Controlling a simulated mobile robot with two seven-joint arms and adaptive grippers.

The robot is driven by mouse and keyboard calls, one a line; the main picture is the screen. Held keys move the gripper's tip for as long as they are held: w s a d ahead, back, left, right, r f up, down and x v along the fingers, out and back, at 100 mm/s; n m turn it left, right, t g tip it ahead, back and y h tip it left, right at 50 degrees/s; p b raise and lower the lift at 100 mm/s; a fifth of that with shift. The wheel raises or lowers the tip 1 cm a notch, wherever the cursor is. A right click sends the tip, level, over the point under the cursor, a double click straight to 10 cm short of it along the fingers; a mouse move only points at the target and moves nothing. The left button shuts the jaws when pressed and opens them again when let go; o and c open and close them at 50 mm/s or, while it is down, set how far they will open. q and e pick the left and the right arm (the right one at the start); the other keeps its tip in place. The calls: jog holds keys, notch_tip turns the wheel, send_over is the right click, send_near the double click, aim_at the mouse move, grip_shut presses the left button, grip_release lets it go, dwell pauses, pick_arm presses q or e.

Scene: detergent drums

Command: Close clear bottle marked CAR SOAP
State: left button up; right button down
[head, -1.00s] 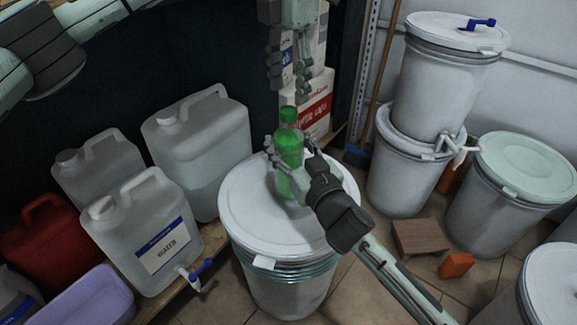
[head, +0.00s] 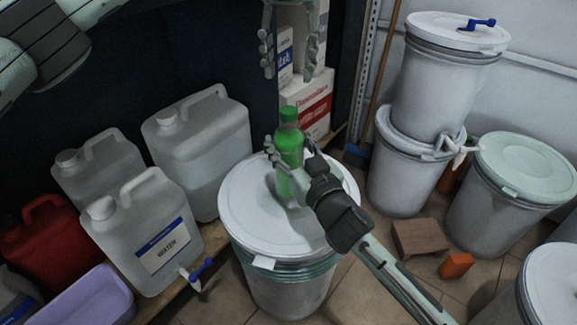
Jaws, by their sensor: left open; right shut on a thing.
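A clear bottle (head: 290,147) with green contents and a green cap (head: 289,115) on its neck stands upright on the white lid of a drum (head: 245,205). Its label does not show from here. My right gripper (head: 292,165) comes from the lower right and is shut around the bottle's body. My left gripper (head: 291,75) hangs above and slightly behind the bottle, pointing down. It is open and empty, with clear space between its fingertips and the cap. I cannot tell how tightly the cap sits.
A jug marked WATER (head: 150,235) with a blue tap stands left of the drum, with other jugs behind. Cartons (head: 310,105) stand behind the bottle. Stacked drums (head: 440,90) stand at the right. A wooden block (head: 420,238) lies on the floor.

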aim_at(289, 110)
pick_arm(q)
jog(key=shift+f, duration=4)
jog(key=shift+c, duration=0.2)
grip_shut()
jog(key=m, duration=0.6)
jog(key=shift+m, duration=0.3)
jog(key=shift+o, duration=0.5)
grip_release()
